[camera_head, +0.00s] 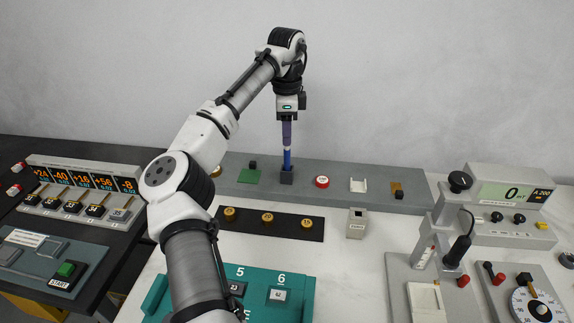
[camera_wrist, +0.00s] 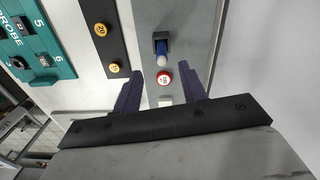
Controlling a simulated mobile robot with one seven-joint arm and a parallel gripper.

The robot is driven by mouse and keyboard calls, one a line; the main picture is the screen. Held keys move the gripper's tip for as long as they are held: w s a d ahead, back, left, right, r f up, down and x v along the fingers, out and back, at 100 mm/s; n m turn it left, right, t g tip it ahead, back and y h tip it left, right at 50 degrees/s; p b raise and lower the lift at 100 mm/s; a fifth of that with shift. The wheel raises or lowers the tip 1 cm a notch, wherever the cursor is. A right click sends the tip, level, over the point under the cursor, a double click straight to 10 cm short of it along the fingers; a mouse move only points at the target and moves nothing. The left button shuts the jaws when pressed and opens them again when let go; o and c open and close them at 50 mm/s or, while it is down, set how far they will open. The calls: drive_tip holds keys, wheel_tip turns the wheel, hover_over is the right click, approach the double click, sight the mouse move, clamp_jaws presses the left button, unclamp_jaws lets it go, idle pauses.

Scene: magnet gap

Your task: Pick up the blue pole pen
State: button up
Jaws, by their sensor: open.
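The blue pole pen (camera_head: 287,160) stands upright in a dark square holder (camera_head: 287,176) on the grey ledge. In the wrist view the pen (camera_wrist: 161,49) shows blue with a pale round end, its holder (camera_wrist: 160,36) behind it. My gripper (camera_head: 287,145) points down over the pen, its fingertips at about the pen's top in the head view. In the wrist view my gripper (camera_wrist: 162,75) is open, with nothing between its fingers; the pen appears slightly beyond the fingertips, roughly centred between them. The exact gap is hard to tell.
A black strip (camera_head: 250,222) with yellow knobs lies in front. A small grey box (camera_head: 356,224) stands right of it.

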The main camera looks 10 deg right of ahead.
sight(287, 154)
drive_tip(key=shift+w+f+p, duration=0.1)
drive_tip(key=shift+f+p, duration=0.8)
drive_tip(key=shift+f, duration=3)
drive_tip(key=shift+d, duration=0.1)
clamp_jaws()
